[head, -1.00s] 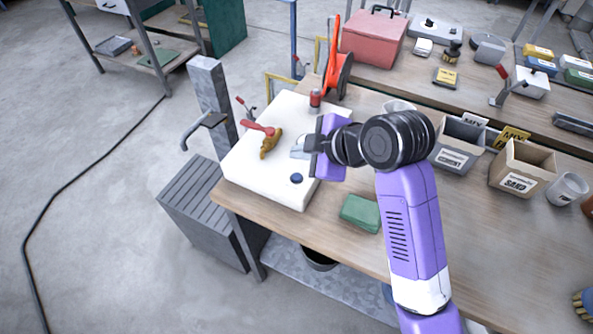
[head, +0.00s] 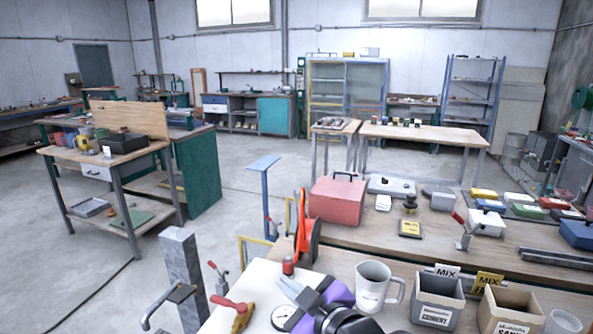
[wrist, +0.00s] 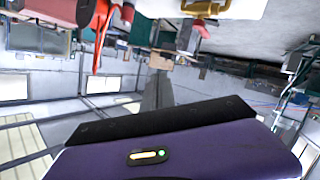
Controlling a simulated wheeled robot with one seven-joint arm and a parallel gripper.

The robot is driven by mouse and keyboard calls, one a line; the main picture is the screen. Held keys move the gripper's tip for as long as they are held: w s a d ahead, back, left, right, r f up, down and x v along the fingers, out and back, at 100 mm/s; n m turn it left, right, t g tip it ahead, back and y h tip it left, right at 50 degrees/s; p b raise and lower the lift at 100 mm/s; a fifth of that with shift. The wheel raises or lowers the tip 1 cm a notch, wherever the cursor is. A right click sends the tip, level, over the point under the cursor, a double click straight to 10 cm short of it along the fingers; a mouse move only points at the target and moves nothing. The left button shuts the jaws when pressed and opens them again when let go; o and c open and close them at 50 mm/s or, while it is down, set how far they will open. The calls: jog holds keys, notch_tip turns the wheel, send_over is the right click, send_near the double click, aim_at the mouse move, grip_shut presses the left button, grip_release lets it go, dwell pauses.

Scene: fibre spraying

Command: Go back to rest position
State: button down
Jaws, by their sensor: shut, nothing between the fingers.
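My gripper (head: 292,287) is in the lower middle of the head view, over or beside the white slab (head: 222,322) at the bench's left end. Its grey fingers point up and to the left, and it is shut and empty. The purple and dark wrist behind it (head: 335,300) fills part of the bottom edge. In the wrist view my purple housing covers the lower part, and the grey fingers (wrist: 158,92) show just above it. A yellow tool with a red handle (head: 238,312) lies on the slab, apart from the fingers.
A round dial (head: 283,318) and a red-topped can (head: 288,265) are close to the gripper. A grey mug (head: 372,288), a cement bin (head: 437,300) and a sand bin (head: 510,312) stand to the right. A metal post (head: 183,270) rises at left. Open floor lies beyond.

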jog(key=s+d+f+m+t+h, duration=0.3)
jog(key=s+d+m, duration=0.2)
jog(key=s+d, duration=0.3)
jog(key=s+d+f+m+t+h, duration=0.3)
jog(key=s+d+m, duration=0.35)
jog(key=s, duration=0.35)
jog(key=s+d+f+g, duration=0.1)
jog(key=s+d, duration=0.1)
jog(key=s, duration=0.6)
jog(key=s+d+f+g+h, duration=0.1)
jog(key=s+d+f, duration=0.1)
jog(key=s, duration=0.7)
jog(key=s+d+f+g+h, duration=0.1)
jog(key=s+d+f, duration=0.1)
jog(key=s, duration=0.7)
jog(key=shift+d+g, duration=0.4)
jog(key=shift+d, duration=0.1)
